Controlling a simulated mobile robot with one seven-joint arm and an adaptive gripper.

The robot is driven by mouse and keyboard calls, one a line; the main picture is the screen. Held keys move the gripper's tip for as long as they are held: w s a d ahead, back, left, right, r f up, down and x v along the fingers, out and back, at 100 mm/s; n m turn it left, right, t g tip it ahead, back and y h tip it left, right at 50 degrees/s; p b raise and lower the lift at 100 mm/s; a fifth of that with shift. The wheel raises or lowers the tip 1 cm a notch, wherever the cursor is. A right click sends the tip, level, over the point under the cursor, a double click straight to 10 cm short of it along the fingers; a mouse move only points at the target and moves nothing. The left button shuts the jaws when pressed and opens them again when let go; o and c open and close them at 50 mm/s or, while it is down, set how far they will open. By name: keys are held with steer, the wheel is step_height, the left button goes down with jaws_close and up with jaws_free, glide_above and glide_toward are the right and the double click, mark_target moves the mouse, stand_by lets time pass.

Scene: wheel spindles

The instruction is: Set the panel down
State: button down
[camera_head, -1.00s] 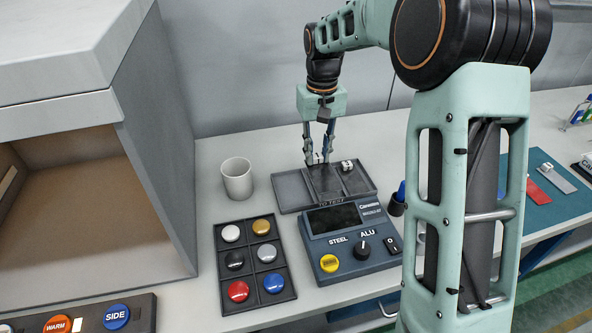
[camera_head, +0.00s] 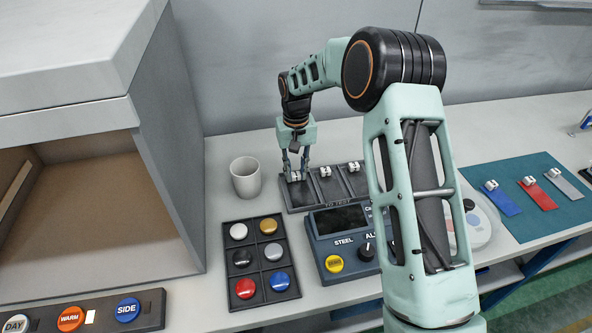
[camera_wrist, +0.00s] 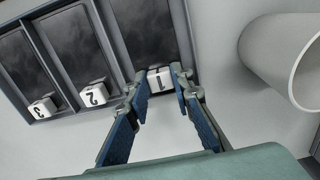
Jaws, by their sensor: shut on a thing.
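My gripper (camera_head: 295,177) is over the left compartment of the dark three-part tray (camera_head: 301,211). In the wrist view, its blue-padded fingers (camera_wrist: 158,76) are closed on a white block marked 1 (camera_wrist: 160,83). A dark glossy panel surface (camera_wrist: 145,32) shows beyond this block, inside the compartment. I cannot tell whether the panel rests fully on the tray floor. White blocks marked 2 (camera_wrist: 95,95) and 3 (camera_wrist: 43,108) sit at the same edge of the other two compartments.
A white cup (camera_head: 246,179) stands close left of the tray. A blue tester box (camera_head: 338,245) and a sample tray of coloured discs (camera_head: 254,260) are in front. A teal mat (camera_head: 535,215) with blue, red and grey panels lies at the right.

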steer(key=shift+f, duration=0.1)
steer(key=c, duration=1.7)
jaws_free()
step_height(320, 180, up, 12)
steer(key=shift+r+b, duration=0.2)
steer(key=shift+b, duration=0.25)
